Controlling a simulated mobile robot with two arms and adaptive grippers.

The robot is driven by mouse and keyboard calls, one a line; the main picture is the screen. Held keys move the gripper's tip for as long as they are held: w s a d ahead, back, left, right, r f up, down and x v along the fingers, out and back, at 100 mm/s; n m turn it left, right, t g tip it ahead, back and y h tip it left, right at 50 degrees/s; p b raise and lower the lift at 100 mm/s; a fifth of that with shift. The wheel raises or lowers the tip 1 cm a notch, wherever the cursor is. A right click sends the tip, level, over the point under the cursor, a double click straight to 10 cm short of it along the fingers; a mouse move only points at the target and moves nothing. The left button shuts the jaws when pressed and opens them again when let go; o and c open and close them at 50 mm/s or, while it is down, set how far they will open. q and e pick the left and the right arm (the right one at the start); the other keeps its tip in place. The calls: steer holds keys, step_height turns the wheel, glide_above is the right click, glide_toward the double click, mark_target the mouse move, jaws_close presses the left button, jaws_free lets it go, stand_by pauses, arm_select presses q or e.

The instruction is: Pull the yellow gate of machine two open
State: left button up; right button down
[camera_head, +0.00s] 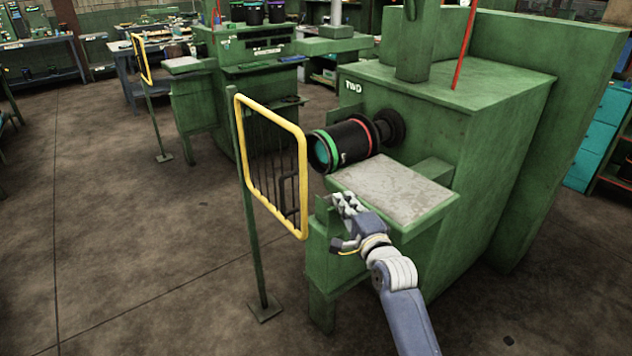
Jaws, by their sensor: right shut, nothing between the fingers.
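The yellow gate (303,166) is a yellow-rimmed frame with dark bars, hung on a thin green post (251,220). It stands in front of machine two (450,105), a green machine marked "TWO". A dark upright handle shows on the gate's lower right part. My right gripper (340,218) is shut and empty, just right of the gate's lower right corner, by the front edge of the machine's bed. Whether it touches the gate or the machine, I cannot tell. My left gripper is not in view.
A black cylinder (345,143) with green and red bands sticks out of the machine towards the gate. A grey plate (390,186) lies on the machine's bed. Another green machine with a yellow gate (142,58) stands behind. The floor (130,235) at left is clear.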

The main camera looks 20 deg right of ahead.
steer(key=w, duration=0.9)
steer(key=a+p, duration=0.1)
steer(key=a, duration=0.1)
steer(key=s+a+p, duration=0.1)
steer(key=a, duration=0.1)
steer(key=shift+s+p, duration=0.1)
steer(key=shift+p, duration=0.2)
